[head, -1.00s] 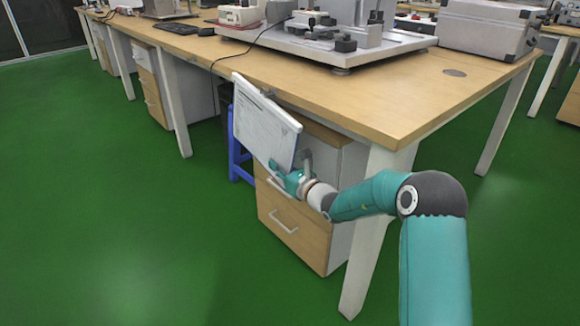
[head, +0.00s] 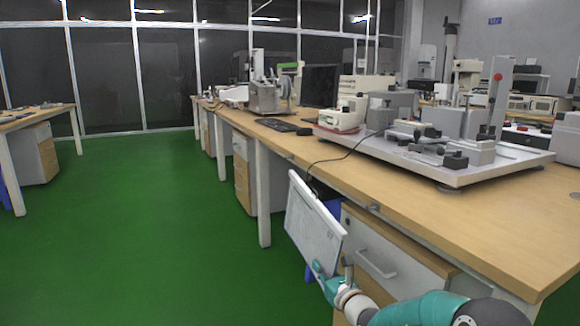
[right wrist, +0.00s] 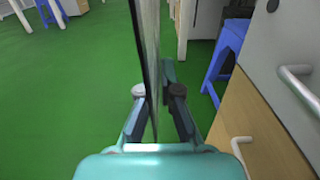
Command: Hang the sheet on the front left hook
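The sheet (head: 315,223) is a flat white board with printing too faint to read. In the head view it stands tilted beside the table's front edge, its upper part near the tabletop's level. My right gripper (head: 332,272) is shut on its lower part. In the right wrist view the sheet (right wrist: 149,50) shows edge-on, between the two fingers of the right gripper (right wrist: 155,95). A small grey fitting (head: 374,207) sits on the table's front edge, right of the sheet; I cannot tell whether it is a hook. My left gripper is out of view.
The wooden table (head: 450,225) carries a grey test rig (head: 450,165) and a keyboard (head: 283,126). A drawer cabinet (head: 385,255) stands beneath it, right of the sheet. A blue stool (right wrist: 226,50) is close by. The green floor (head: 150,230) at left is clear.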

